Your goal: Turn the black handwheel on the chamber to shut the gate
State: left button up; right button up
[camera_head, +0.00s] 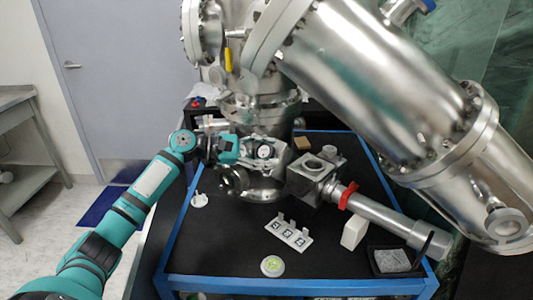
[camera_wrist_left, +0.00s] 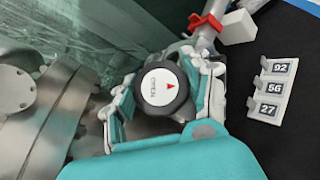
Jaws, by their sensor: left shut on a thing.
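The black handwheel (camera_wrist_left: 158,88) shows in the left wrist view with a white face, a red arrow and small lettering that seems to read OPEN. It is small in the head view (camera_head: 264,151), on the front of the steel chamber (camera_head: 258,110). My left gripper (camera_head: 266,154) reaches in from the left. In the left wrist view its two fingers lie on either side of the wheel, shut on its rim, with the face visible between them. The gate itself is not visible. My right gripper is not in view.
A large steel cylinder (camera_head: 385,85) slants over the right side. A steel block (camera_head: 315,172) with a red-clamped tube (camera_head: 385,216) stands right of the gripper. A white numbered holder (camera_head: 288,235), a round disc (camera_head: 272,266) and a black tray (camera_head: 392,260) lie on the blue-edged table (camera_head: 225,255).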

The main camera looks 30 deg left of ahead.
pick_arm(q)
jog(key=m+g+p, duration=0.1)
jog(key=m+g, duration=0.1)
jog(key=m+g+p, duration=0.1)
jog(key=m+p, duration=0.1)
jog(key=m, duration=0.1)
jog(key=shift+r+g, duration=0.2)
jog(key=shift+g, duration=0.2)
jog(key=shift+s+f+m+g+y+p, duration=0.1)
jog(key=shift+f+m+g+y+p, duration=0.05)
jog(key=shift+m+g+p, duration=0.5)
jog(key=shift+f+m+g+y+p, duration=0.15)
jog(key=shift+m+g+p, duration=0.35)
jog(key=shift+m, duration=0.25)
jog(key=o, duration=1.2)
jog(key=shift+a+r, duration=0.1)
jog(key=shift+a, duration=0.05)
jog(key=v, duration=1.1)
jog(key=shift+s+a+r, duration=0.15)
jog(key=shift+s+a, duration=0.05)
jog(key=shift+a, duration=0.05)
